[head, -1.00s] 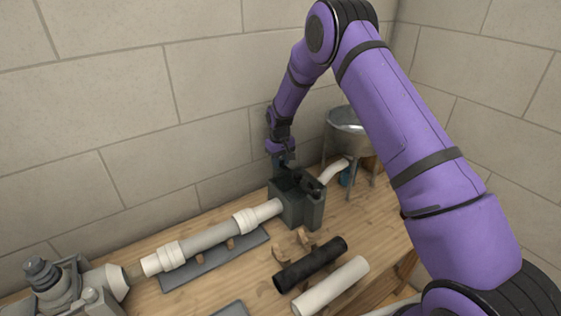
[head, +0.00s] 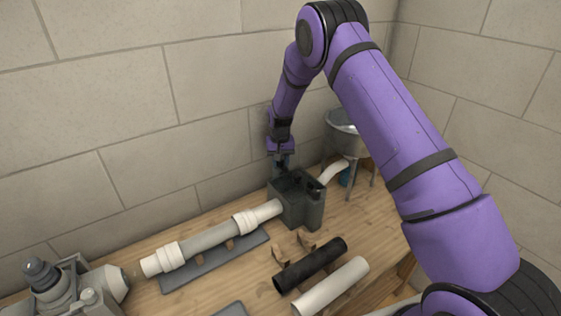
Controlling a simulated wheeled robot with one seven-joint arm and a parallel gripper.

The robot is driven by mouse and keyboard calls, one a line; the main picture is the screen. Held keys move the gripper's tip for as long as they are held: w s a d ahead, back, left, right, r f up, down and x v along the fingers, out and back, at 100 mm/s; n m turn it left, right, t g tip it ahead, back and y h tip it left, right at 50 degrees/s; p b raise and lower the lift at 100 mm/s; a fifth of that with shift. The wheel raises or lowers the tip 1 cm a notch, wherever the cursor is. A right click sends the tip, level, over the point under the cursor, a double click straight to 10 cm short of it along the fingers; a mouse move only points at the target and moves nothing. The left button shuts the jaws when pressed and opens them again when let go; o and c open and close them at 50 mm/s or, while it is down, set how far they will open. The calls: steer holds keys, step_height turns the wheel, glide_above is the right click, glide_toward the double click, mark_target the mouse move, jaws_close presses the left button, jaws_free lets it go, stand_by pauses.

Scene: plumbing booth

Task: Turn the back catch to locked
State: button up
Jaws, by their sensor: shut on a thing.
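In the head view the dark grey box-shaped fitting (head: 303,208) stands at the back of the bench, at the right end of the white pipe. Dark catches show on its top, but they are small and I cannot read their positions. My gripper (head: 281,163) points down at the rear left edge of the fitting's top. It is shut on a small dark part there, which I take to be the back catch; the fingers largely hide it.
A grey-white pipe (head: 205,244) lies on a dark base plate to the left. A black pipe (head: 310,264) and a white pipe (head: 330,285) lie in front. A metal basin (head: 343,133) stands behind right. A grey machine (head: 70,290) is front left.

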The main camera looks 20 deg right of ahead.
steer(key=shift+s+a+f, duration=0.1)
steer(key=shift+s+a, duration=0.05)
steer(key=shift+a, duration=0.05)
steer(key=o, duration=0.9)
steer(key=shift+r, duration=0.25)
step_height(320, 180, up, 10)
steer(key=shift+r, duration=0.25)
